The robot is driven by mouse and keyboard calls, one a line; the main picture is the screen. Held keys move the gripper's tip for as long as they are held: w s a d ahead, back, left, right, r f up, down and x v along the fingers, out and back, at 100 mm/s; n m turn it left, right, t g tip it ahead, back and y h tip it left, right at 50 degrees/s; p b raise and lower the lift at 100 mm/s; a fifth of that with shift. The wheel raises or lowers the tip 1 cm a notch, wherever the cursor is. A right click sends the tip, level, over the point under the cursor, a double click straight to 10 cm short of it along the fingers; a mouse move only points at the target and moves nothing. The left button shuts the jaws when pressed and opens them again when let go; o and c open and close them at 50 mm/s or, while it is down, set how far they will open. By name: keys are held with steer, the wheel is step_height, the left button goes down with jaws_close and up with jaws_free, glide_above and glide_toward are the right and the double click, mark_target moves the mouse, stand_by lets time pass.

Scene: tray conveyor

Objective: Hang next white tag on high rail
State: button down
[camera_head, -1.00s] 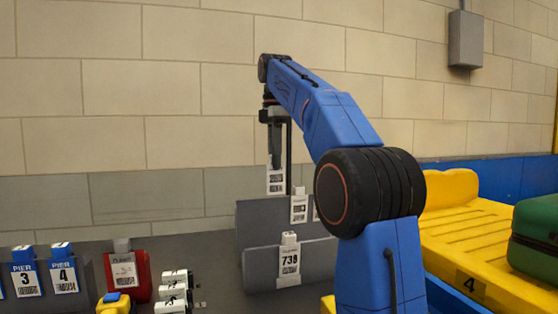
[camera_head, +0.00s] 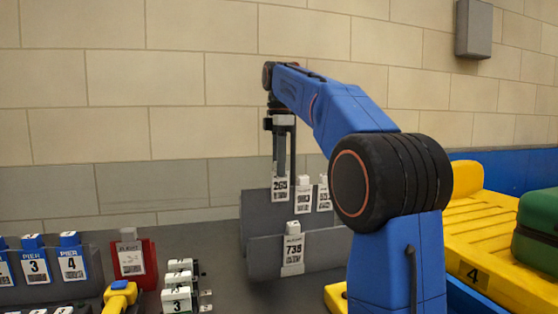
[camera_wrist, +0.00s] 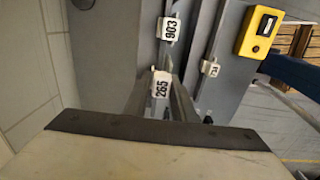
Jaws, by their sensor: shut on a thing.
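My gripper (camera_head: 281,170) points down and is shut on a white tag (camera_head: 280,190) numbered 265, which also shows between the fingers in the wrist view (camera_wrist: 161,84). The tag hangs upright at the top edge of the high rail (camera_head: 257,208), the rear grey panel. I cannot tell whether it touches the rail. Just right of it, white tag 903 (camera_head: 304,197) hangs on the high rail; it also shows in the wrist view (camera_wrist: 169,28). Another white tag (camera_head: 323,194) is farther right, partly behind my arm. White tag 738 (camera_head: 293,249) hangs on the lower front rail (camera_head: 263,260).
A yellow conveyor (camera_head: 490,270) with a green case (camera_head: 540,228) stands right. Wall is behind.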

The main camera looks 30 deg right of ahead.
steer(key=shift+f, duration=2.15)
steer(key=c, duration=1.4)
jaws_free()
steer(key=shift+r, duration=0.1)
